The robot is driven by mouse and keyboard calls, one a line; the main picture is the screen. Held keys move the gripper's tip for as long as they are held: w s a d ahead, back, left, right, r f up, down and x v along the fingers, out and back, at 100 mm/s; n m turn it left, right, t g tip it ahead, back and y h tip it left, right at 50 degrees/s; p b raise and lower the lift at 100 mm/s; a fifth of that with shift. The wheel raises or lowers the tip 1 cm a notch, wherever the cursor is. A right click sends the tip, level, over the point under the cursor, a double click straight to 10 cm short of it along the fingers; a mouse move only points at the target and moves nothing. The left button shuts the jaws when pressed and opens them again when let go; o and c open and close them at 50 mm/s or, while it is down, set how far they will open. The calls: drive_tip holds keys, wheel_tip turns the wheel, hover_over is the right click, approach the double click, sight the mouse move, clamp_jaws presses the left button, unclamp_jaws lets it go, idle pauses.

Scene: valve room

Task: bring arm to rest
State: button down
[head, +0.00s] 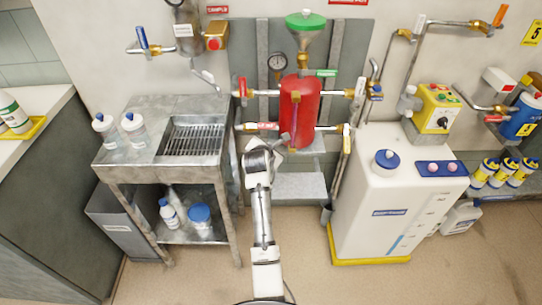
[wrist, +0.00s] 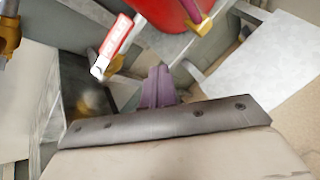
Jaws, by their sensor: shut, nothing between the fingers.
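My white arm (head: 262,215) reaches up and forward from the bottom middle of the head view, bent at its far end. My gripper (head: 284,138) is in front of the lower part of the red tank (head: 299,105); whether it touches the tank I cannot tell. In the wrist view the purple fingers of my gripper (wrist: 157,86) are together and hold nothing. The tank's red underside (wrist: 172,12) is just beyond them. A red-and-white valve handle (wrist: 113,45) is up and left of the fingers.
A steel sink table (head: 125,165) with bottles stands at left. A white chemical container (head: 385,215) stands at right. Pipes and valve handles flank the tank, with a green funnel (head: 305,20) above. The floor (head: 180,285) near my arm's base is clear.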

drive_tip(key=d+v, duration=0.1)
drive_tip(key=v, duration=0.5)
drive_tip(key=shift+s+b, duration=0.3)
drive_tip(key=shift+b, duration=0.15)
